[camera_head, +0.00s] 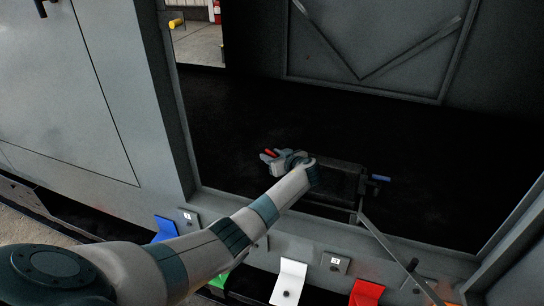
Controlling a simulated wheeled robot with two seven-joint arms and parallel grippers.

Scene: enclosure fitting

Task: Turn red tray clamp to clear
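A small red clamp handle (272,152) shows at the left end of a dark tray (340,183) inside the enclosure. My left arm reaches in from the lower left, over the enclosure's front sill. My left gripper (268,158) is right at the red handle, with its grey fingers beside or around it. I cannot tell whether the fingers touch it or how far they are apart. The gripper and wrist hide part of the clamp and the tray's left end. A blue clamp handle (381,178) sticks out at the tray's right end. My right gripper is out of view.
Blue (165,229), white (289,281) and red (366,293) tabs line the front sill; a green one is partly behind my arm. A thin grey bar (385,242) slants from the tray to the sill. Frame posts bound the opening; the dark floor behind the tray looks clear.

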